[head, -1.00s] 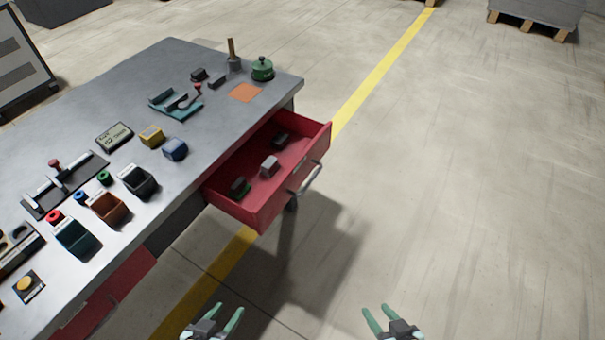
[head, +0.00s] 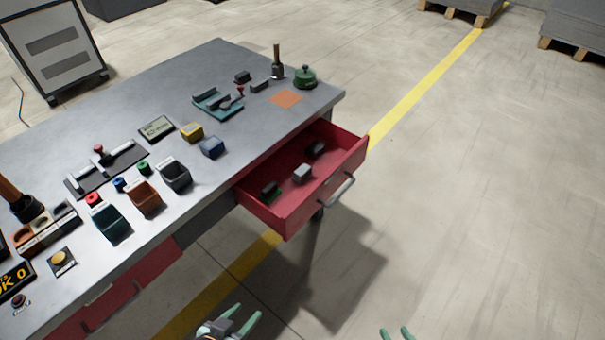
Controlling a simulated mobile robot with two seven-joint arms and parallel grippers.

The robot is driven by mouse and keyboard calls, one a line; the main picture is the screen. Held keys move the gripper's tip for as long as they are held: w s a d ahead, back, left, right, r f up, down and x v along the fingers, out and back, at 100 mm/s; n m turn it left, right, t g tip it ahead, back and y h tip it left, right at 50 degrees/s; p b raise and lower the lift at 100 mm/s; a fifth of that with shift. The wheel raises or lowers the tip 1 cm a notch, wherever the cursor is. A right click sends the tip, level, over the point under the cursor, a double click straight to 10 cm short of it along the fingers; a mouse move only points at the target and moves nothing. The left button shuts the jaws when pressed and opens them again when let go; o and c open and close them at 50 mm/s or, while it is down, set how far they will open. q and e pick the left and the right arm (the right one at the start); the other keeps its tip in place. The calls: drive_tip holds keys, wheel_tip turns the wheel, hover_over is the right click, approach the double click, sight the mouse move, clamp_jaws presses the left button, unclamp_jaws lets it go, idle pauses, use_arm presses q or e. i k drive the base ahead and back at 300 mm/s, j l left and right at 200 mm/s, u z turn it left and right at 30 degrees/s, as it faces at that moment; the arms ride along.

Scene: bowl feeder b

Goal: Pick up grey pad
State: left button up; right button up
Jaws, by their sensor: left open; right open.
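An open red drawer (head: 335,181) sticks out from the right side of the workbench. Three small items lie in it: a light grey block (head: 302,174) in the middle, which looks like the grey pad, a dark block with a green base (head: 269,189) at the near left, and a dark block (head: 317,149) at the back. My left gripper (head: 244,317) is open and empty at the bottom edge, below the drawer in the picture. My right gripper (head: 397,332) is open at the bottom edge, mostly cut off by the frame. Both are apart from the drawer.
The drawer handle (head: 341,189) juts out. The floor to the right is clear.

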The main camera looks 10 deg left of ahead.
sight(301, 175)
drive_tip(key=u, duration=3.25)
drive_tip(key=l+z, duration=0.1)
drive_tip(key=z, duration=2.8)
drive_tip(key=i+l+u, duration=0.45)
drive_tip(key=l+u, duration=0.15)
drive_tip(key=l, duration=0.15)
